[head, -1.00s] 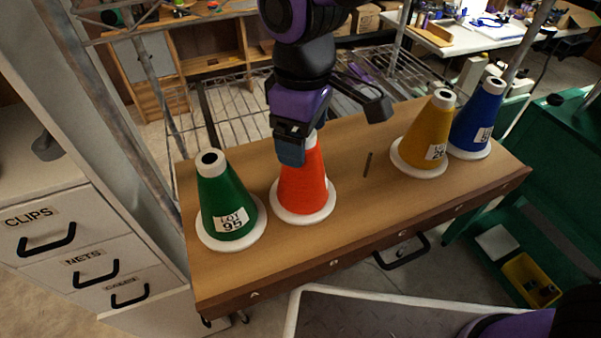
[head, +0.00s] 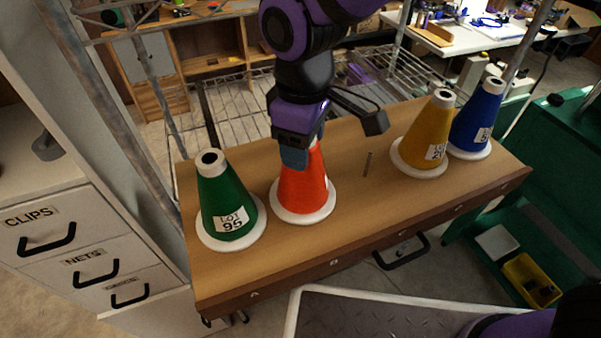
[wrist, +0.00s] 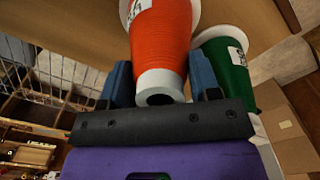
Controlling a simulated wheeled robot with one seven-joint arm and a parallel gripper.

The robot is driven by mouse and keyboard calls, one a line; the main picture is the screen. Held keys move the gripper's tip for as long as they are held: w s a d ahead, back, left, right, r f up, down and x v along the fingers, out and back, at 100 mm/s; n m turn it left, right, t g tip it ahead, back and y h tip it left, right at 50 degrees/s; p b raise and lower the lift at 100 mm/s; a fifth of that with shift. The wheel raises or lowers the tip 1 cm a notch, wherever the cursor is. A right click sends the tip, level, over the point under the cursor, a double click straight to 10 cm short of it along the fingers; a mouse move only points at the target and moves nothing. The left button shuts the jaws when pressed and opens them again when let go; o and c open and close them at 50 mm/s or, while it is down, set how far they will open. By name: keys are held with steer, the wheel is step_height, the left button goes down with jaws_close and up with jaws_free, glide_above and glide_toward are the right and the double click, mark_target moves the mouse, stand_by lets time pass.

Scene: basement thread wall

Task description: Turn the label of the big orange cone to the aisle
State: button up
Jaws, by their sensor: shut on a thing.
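The big orange cone (head: 304,185) of thread stands upright on its white base on the wooden table, right of the green cone. No label shows on its side toward the head view. In the wrist view, a white label edge shows on the orange cone (wrist: 160,45) at its upper left, partly cut off by the picture edge. My gripper (head: 300,157) comes down from above and is shut around the top of the orange cone. In the wrist view its blue fingers (wrist: 160,82) stand on either side of the cone's white tip.
The green cone (head: 222,195), marked LOT 95, stands close on the left. A yellow cone (head: 426,135) and a blue cone (head: 477,120) stand at the right end of the table (head: 350,215). A short thin dark piece (head: 367,164) is between orange and yellow.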

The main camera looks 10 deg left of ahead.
steer(key=shift+r, duration=0.2)
steer(key=m, duration=0.3)
steer(key=shift+m, duration=0.3)
steer(key=m, duration=0.9)
steer(key=shift+m, duration=0.3)
steer(key=m, duration=0.4)
steer(key=shift+f, duration=0.2)
steer(key=o, duration=0.9)
steer(key=shift+o, duration=0.2)
